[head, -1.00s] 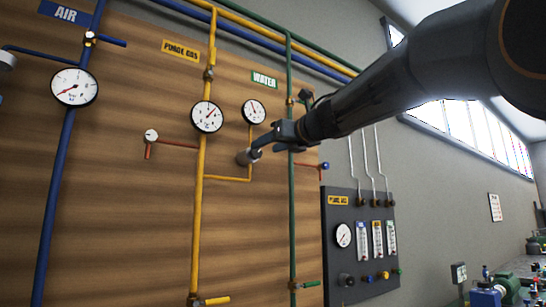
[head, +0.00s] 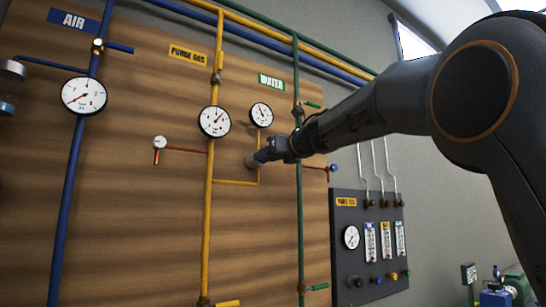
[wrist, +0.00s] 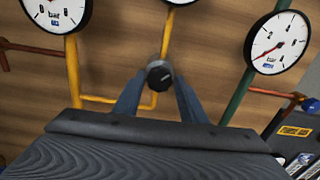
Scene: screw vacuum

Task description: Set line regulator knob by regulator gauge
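The line regulator knob (wrist: 159,75) is a small dark round knob on the yellow branch pipe, seen end-on in the wrist view. In the head view the regulator (head: 251,161) is partly covered by my gripper. My gripper (head: 262,157) is in front of it, and its two fingers (wrist: 159,88) are spread, one on each side of the knob. I cannot tell whether they touch it. The regulator gauge (head: 261,115), white with a dark rim, is above the knob. In the wrist view only its lower edge (wrist: 181,2) shows.
A larger gauge (head: 214,121) is on the main yellow pipe to the left. The green water pipe (head: 299,235) runs close to my gripper, with another gauge (wrist: 277,42) on the right in the wrist view. A dark flowmeter panel (head: 347,275) is at the lower right.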

